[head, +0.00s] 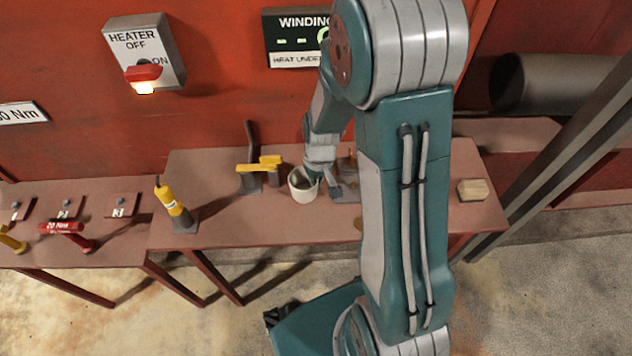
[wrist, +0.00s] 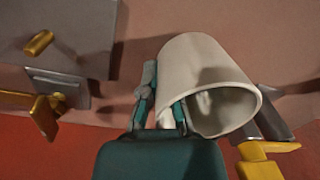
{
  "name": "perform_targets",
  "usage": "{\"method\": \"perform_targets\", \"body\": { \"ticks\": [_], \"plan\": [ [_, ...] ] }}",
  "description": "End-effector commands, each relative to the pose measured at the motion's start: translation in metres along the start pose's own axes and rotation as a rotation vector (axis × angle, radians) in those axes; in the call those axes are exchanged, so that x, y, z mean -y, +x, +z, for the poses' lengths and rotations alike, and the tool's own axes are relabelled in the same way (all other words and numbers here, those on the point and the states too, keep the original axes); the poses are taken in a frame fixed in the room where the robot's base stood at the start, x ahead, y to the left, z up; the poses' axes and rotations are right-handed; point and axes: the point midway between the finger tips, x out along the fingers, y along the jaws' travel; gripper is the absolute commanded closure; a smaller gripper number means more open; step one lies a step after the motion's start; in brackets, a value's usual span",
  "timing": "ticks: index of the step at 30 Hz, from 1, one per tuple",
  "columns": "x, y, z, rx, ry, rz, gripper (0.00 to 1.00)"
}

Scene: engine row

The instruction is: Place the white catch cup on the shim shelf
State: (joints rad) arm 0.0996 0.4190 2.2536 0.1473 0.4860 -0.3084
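The white catch cup (head: 301,188) is over the middle of the brown bench (head: 240,233) in the head view, its mouth facing up toward the camera. It fills the middle of the wrist view (wrist: 195,65), its mouth toward the lower right. My gripper (wrist: 162,103) is at the cup's side, with a white part of the cup, seemingly its handle, between the two fingers. In the head view my gripper (head: 317,172) is partly hidden by my arm. I cannot tell whether the cup touches the bench. No surface is clearly marked as the shim shelf.
A yellow-handled tool on a grey stand (head: 262,168) is just left of the cup. A yellow tool (head: 172,207) stands farther left. A wooden block (head: 472,189) lies at the right. A red 20 Nm tool (head: 62,227) lies far left. The bench's front strip is fairly clear.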

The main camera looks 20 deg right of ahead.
Motion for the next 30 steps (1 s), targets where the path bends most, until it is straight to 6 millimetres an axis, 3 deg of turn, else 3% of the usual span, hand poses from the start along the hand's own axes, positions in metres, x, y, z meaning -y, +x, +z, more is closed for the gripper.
{"method": "perform_targets", "body": {
  "ticks": [9,10,12,13,24,30],
  "plan": [
    [0.0,0.003,0.0,-0.001,-0.001,0.0,1.0],
    [0.0,0.003,0.0,-0.001,-0.001,0.0,0.93],
    [0.0,0.003,0.0,-0.001,-0.001,0.0,0.62],
    [0.0,0.003,0.0,-0.001,-0.001,0.0,0.57],
    [0.0,0.001,-0.001,-0.002,-0.001,0.0,0.57],
    [0.0,-0.024,-0.001,-0.007,-0.001,0.001,0.57]
  ]
}}
